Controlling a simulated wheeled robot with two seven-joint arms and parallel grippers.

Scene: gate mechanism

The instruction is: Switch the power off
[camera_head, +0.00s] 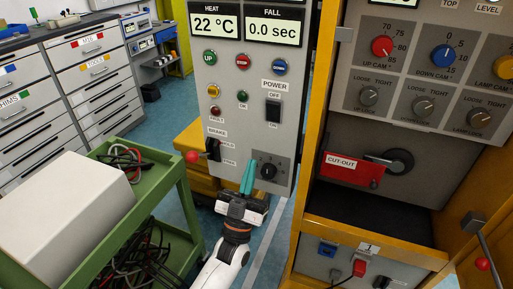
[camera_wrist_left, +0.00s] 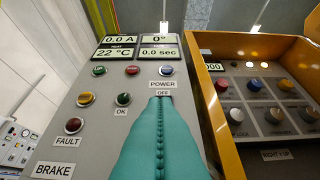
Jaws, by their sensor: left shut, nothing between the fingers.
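The power switch (camera_head: 273,110) is a black rocker on the grey control panel, under a "POWER" label (camera_head: 275,84) and an "OFF" label; which way it is tipped is too small to tell. My left gripper (camera_head: 249,176), with teal fingers, is shut and empty, pointing up in front of the panel, below the switch in the head view. In the left wrist view the shut fingers (camera_wrist_left: 160,135) point at the "OFF" label (camera_wrist_left: 165,93) and hide the switch. Contact cannot be told. My right gripper is not in view.
Green, red and blue buttons (camera_head: 242,62) sit above the switch. A yellow-framed cabinet (camera_head: 310,130) stands right; a green cart (camera_head: 160,190) stands left.

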